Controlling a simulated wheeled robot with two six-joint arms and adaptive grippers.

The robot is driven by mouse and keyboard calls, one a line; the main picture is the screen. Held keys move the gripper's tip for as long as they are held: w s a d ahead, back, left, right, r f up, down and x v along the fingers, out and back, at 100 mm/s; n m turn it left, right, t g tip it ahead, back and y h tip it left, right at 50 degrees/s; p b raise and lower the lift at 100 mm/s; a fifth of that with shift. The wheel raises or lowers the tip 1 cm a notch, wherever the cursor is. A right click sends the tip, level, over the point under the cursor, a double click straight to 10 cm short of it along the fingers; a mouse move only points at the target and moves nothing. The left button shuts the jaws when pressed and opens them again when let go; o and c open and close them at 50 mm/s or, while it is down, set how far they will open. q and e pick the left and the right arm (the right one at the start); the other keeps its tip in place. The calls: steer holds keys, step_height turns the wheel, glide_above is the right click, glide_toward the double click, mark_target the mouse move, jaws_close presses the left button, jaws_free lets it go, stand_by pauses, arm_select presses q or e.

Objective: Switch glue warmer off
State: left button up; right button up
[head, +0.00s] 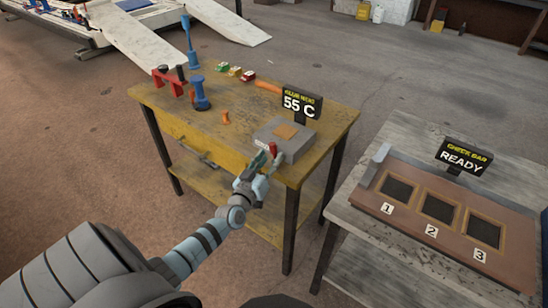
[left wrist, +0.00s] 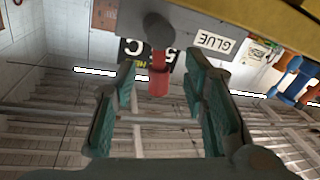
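The glue warmer (head: 293,146) is a grey box with an orange-brown patch on top, at the front right of the yellow bench. Its sign (head: 302,103) reads 55 C. A red lever (head: 273,149) sticks out at its front left; the left wrist view shows the lever (left wrist: 159,82) below the grey housing (left wrist: 190,22), beside a GLUE label. My left gripper (head: 266,163) is at the box's front. Its green fingers (left wrist: 162,92) are open, with the lever appearing between them in the wrist view; I cannot tell whether they touch it. My right gripper is not in view.
The yellow bench (head: 190,130) also carries a red clamp-like tool (head: 168,82), a blue tool (head: 199,95), small coloured blocks (head: 235,72) and an orange handle (head: 268,87). A second table at right holds a check bar board (head: 400,230) with a READY sign (head: 464,155).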

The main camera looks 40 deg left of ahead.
mark_target(273, 154)
arm_select(q)
steer(key=x, duration=0.2)
steer(key=b+x, duration=0.1)
steer(key=shift+f, duration=0.25)
steer(key=shift+w+r, duration=0.15)
steer(key=shift+w, duration=0.2)
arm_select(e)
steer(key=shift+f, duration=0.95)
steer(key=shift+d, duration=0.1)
